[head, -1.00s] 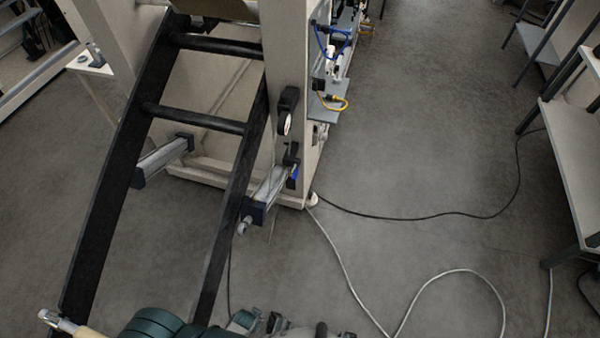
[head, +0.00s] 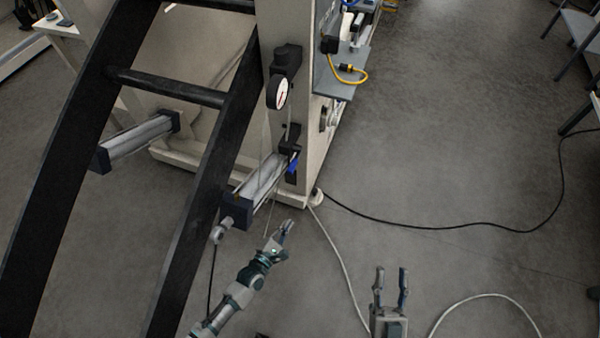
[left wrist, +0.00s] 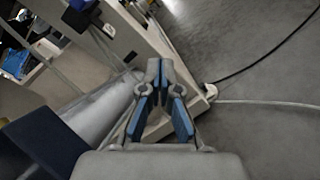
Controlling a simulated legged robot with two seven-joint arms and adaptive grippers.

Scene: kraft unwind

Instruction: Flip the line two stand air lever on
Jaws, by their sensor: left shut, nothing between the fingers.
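A small blue lever (head: 293,165) sits on a black valve body (head: 289,140) low on the front of the cream machine post, below a round gauge. Its exact position is too small to tell. My left gripper (head: 288,224) is below the valve and just right of the lower cylinder's dark end block, apart from the lever. In the left wrist view the left gripper's fingers (left wrist: 160,66) meet at the tips with nothing between them. My right gripper (head: 390,272) is open and empty above the floor.
The pressure gauge (head: 280,92) hangs above the valve. The silver cylinder (head: 259,181) and a black frame rail (head: 200,215) lie left of my left gripper. A grey shelf (head: 346,75) juts from the machine.

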